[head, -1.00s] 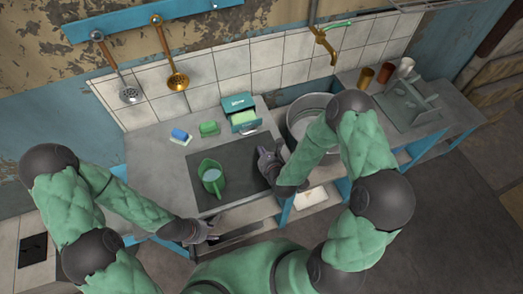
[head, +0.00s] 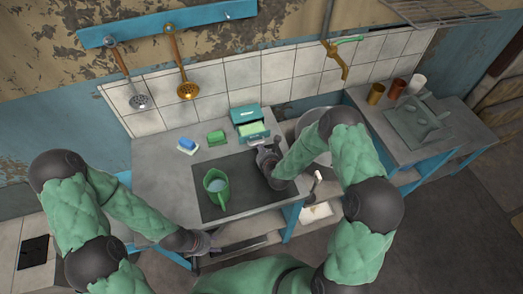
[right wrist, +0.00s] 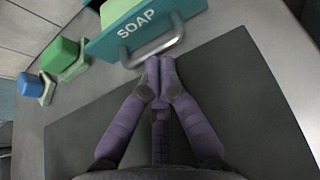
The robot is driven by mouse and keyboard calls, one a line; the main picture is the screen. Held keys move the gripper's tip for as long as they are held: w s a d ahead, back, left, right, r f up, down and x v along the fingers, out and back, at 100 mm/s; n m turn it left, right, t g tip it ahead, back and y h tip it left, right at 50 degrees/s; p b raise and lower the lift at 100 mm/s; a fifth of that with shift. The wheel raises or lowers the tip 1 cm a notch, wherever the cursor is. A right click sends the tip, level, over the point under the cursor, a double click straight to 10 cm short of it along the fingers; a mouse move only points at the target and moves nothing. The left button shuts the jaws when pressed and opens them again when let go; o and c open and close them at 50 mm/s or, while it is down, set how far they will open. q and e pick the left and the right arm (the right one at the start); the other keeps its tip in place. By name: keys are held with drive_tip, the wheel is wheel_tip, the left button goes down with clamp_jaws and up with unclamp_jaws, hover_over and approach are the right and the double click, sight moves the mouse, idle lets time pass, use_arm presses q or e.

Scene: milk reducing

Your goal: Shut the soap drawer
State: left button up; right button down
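The teal soap box (head: 246,113) stands at the back of the counter, against the tiled wall. Its drawer (head: 256,137) is pulled out towards me, with something pale green inside. In the right wrist view the teal drawer front (right wrist: 137,24) reads SOAP and has a metal bar handle (right wrist: 152,48). My right gripper (right wrist: 160,60) has its fingertips together, empty, right at the handle; I cannot tell whether they touch it. It also shows in the head view (head: 265,150), just in front of the drawer. My left gripper (head: 207,242) is low by the counter's front edge, its fingers unclear.
A green block (head: 216,137) and a blue sponge (head: 187,144) lie left of the soap box. A metal basin (head: 300,122) is to the right, partly behind my right arm.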

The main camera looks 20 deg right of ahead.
sight(256, 137)
drive_tip(key=w+b, duration=0.2)
drive_tip(key=w, duration=0.1)
drive_tip(key=w+b, duration=0.3)
drive_tip(key=w, duration=0.1)
drive_tip(key=shift+w+a+f, duration=0.15)
drive_tip(key=shift+w+f, duration=0.05)
drive_tip(key=shift+w, duration=0.35)
drive_tip(key=shift+r, duration=0.2)
